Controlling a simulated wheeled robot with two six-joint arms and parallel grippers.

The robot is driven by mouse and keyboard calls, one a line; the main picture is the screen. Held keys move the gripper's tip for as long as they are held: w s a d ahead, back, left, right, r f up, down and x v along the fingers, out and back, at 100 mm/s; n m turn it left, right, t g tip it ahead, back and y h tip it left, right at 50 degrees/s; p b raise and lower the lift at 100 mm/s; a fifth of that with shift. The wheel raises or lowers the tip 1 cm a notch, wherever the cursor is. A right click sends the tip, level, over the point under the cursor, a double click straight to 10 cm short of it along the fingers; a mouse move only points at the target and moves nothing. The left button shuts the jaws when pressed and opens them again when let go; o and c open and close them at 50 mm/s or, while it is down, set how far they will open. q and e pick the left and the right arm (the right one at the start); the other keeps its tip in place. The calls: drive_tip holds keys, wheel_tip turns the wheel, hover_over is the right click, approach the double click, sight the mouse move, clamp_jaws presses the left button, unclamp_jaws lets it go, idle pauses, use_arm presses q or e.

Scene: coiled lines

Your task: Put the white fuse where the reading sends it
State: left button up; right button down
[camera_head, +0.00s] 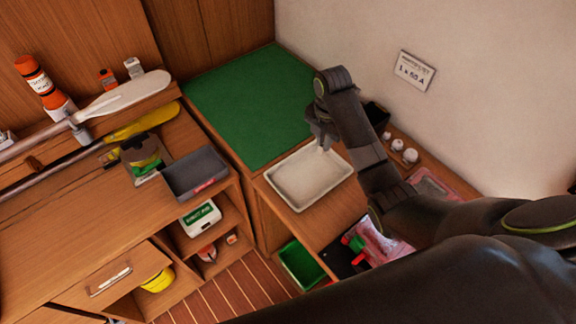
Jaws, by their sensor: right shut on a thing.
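My right gripper (322,142) is over the far edge of the white tray (307,177), pointing down. It is shut on a small pale thing, most likely the white fuse, which is mostly hidden by the fingers. I cannot tell whether it touches the tray. The tray looks otherwise empty. A white card (415,71) on the wall has a line that seems to read "1 x 50 A"; its smaller heading is too small to read. My left gripper is not in view.
A green mat (252,105) lies behind the tray. A grey open bin (195,174) stands on the left counter. Several small white round things (397,145) sit on the right ledge. A green bin (301,264) is below the tray. My right arm covers the lower right.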

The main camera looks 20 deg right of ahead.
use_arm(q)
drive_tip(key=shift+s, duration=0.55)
use_arm(e)
wheel_tip(320, 180, down, 6)
drive_tip(key=a, duration=0.1)
drive_tip(key=shift+w, duration=0.3)
drive_tip(key=c, duration=1.4)
unclamp_jaws()
drive_tip(key=shift+o, duration=0.2)
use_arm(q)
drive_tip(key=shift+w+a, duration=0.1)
